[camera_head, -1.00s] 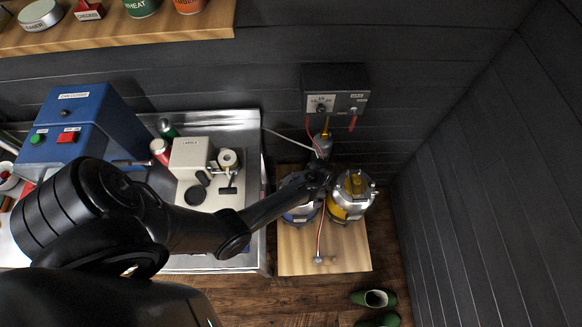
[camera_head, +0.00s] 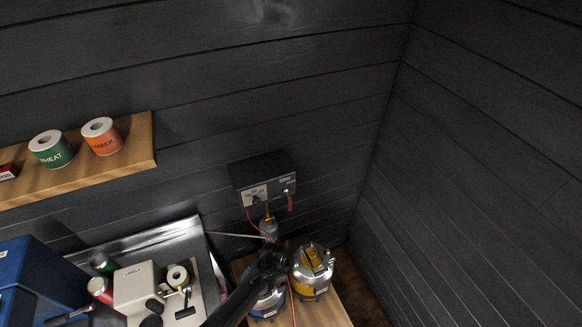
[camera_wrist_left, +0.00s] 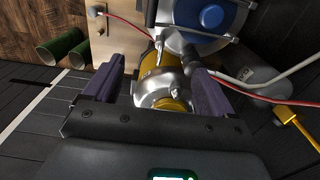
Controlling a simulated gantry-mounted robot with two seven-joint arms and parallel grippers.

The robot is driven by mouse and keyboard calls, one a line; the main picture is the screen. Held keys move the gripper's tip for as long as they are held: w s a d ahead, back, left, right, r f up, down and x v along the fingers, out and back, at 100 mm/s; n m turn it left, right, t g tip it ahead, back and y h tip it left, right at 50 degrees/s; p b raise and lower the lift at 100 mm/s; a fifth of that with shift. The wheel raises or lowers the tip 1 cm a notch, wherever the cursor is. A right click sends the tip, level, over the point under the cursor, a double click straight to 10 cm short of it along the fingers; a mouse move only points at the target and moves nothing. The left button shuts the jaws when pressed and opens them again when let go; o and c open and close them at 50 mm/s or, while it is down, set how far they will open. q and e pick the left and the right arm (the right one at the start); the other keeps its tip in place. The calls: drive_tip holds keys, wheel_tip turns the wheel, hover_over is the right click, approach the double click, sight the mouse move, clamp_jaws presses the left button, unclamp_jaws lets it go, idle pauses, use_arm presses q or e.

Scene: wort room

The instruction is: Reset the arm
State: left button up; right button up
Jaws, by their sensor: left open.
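My left gripper (camera_head: 270,262) is at the end of the black arm, over the two canisters below the wall box. In the left wrist view the same gripper (camera_wrist_left: 156,68) has its two purple fingers spread wide, with nothing held between them. A silver and yellow canister (camera_head: 312,270) stands just right of the gripper; in the wrist view it (camera_wrist_left: 163,92) shows beyond the gap between the fingers. A silver and blue canister (camera_head: 267,303) is partly hidden under the gripper; its blue part (camera_wrist_left: 212,16) shows at the top of the wrist view. My right gripper is not in view.
A grey control box (camera_head: 262,178) with red leads hangs on the dark wall above. A label unit (camera_head: 135,287) and a blue machine (camera_head: 35,280) stand at lower left. A shelf (camera_head: 140,155) holds green and orange rolls. Green boots (camera_wrist_left: 60,47) stand on the floor.

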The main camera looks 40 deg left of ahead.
use_arm(q)
drive_tip(key=shift+s+a+r, duration=0.2)
drive_tip(key=shift+s+r, duration=0.05)
drive_tip(key=shift+r, duration=0.15)
drive_tip(key=s+d+r+n+t, duration=0.1)
drive_tip(key=s+d+r+n, duration=0.1)
drive_tip(key=s+r, duration=0.6)
drive_tip(key=s+d+r+n+t, duration=0.2)
drive_tip(key=s+d+r, duration=0.3)
drive_tip(key=r, duration=1.2)
drive_tip(key=s, duration=0.4)
drive_tip(key=shift+s+d+r+t, duration=0.15)
drive_tip(key=shift+s+r+t, duration=0.1)
drive_tip(key=shift+r+t, duration=0.05)
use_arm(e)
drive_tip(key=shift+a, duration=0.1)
use_arm(q)
drive_tip(key=shift+d, duration=0.1)
